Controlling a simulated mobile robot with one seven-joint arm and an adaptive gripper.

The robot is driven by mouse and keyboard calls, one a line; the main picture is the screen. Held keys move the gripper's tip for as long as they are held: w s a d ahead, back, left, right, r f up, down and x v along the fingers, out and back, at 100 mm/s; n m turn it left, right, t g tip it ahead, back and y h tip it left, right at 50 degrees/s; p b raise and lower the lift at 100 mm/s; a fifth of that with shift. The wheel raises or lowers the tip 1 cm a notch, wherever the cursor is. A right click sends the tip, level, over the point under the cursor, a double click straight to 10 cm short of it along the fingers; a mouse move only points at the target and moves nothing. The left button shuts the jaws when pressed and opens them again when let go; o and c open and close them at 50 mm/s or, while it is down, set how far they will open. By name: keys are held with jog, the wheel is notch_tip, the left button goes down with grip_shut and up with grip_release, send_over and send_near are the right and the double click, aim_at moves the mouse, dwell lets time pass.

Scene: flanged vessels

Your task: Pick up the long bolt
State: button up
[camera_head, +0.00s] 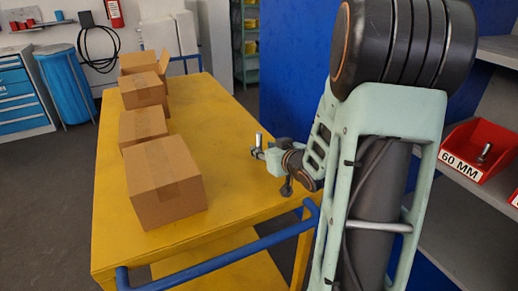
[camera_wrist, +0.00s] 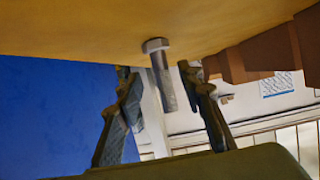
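A metal bolt (camera_head: 259,139) stands upright on the yellow table, near its right edge, in the head view. In the wrist view, where the table is at the top, the bolt (camera_wrist: 166,82) has its hex head at the table and its shank pointing away from it. My gripper (camera_head: 262,153) is low over the table at the bolt. In the wrist view its two fingers (camera_wrist: 158,80) are apart, one on each side of the shank. A gap shows on the left; the right finger is close to the shank, and contact cannot be told.
Several cardboard boxes (camera_head: 166,183) line the left side of the yellow table (camera_head: 222,200). A blue rail (camera_head: 235,255) runs along its near end. A red bin (camera_head: 472,150) marked 60 MM, with a bolt inside, sits on the right shelf. The table's middle is clear.

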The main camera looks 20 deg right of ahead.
aim_at(260, 147)
jog(key=x, duration=0.3)
jog(key=shift+w+a+f, duration=0.1)
jog(key=shift+w+a, duration=0.05)
jog(key=shift+w, duration=0.15)
grip_shut()
